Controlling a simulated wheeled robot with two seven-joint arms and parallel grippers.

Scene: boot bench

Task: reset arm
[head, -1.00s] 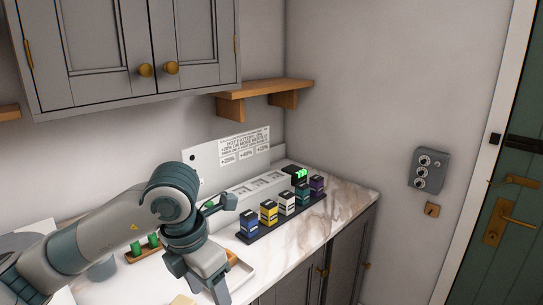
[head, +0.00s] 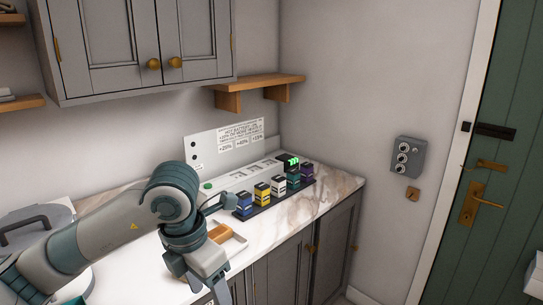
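My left arm comes in from the left, and its gripper (head: 205,279) points down at the bottom of the head view, over the front edge of the counter. Its fingertips run close to or past the lower edge of the picture, so I cannot tell how far apart they are. I see nothing held in the visible part. My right gripper is not in view.
The marble counter (head: 278,232) holds a dark rack (head: 270,207) of several coloured blocks and a small wooden tray (head: 232,243) beside my wrist. A lidded round pot (head: 30,222) stands left. Cabinets (head: 130,45) hang above; a green door (head: 508,150) is right.

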